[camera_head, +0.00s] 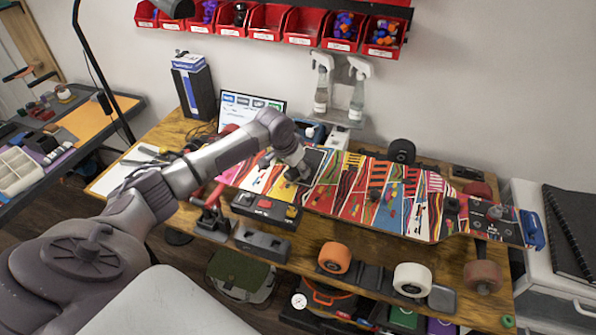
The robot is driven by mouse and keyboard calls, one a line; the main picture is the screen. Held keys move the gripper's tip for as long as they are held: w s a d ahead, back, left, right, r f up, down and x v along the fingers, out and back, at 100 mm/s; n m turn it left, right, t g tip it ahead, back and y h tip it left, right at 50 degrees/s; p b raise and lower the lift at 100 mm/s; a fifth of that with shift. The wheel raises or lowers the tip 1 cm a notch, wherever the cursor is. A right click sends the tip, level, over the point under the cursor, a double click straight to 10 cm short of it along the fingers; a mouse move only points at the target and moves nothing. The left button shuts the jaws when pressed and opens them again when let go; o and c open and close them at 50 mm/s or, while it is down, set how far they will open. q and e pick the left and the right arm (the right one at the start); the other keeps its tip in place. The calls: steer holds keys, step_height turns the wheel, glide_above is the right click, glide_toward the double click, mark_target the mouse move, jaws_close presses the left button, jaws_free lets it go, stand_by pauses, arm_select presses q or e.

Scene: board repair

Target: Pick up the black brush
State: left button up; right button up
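My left arm comes in from the left, and its gripper (298,174) points down at the left part of the colourful skateboard deck (385,192). A black patch (314,160) shows on the deck beside the gripper. The fingertips are small and dark against the deck, so I cannot tell if they are open or hold anything. I cannot pick out the black brush with certainty; it may be hidden at or behind the gripper. My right gripper is not in view.
The deck lies across the wooden bench. A black box with buttons (265,209) and a dark grey block (262,244) sit in front. Spray bottles (356,98) hang behind, below red bins (305,27).

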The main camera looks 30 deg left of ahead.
arm_select(q)
jaws_close()
steer(key=shift+r, duration=0.15)
steer(key=shift+r, duration=0.3)
steer(key=r, duration=0.2)
steer(key=d+r+b, duration=0.1)
steer(key=shift+w+d+r, duration=0.1)
steer(key=shift+w+r, duration=0.05)
steer(key=shift+r, duration=0.2)
steer(key=w+d+r+b, duration=0.2)
steer(key=d+r, duration=0.4)
steer(key=d, duration=0.4)
steer(key=shift+d+r, duration=0.15)
steer(key=shift+r, duration=0.1)
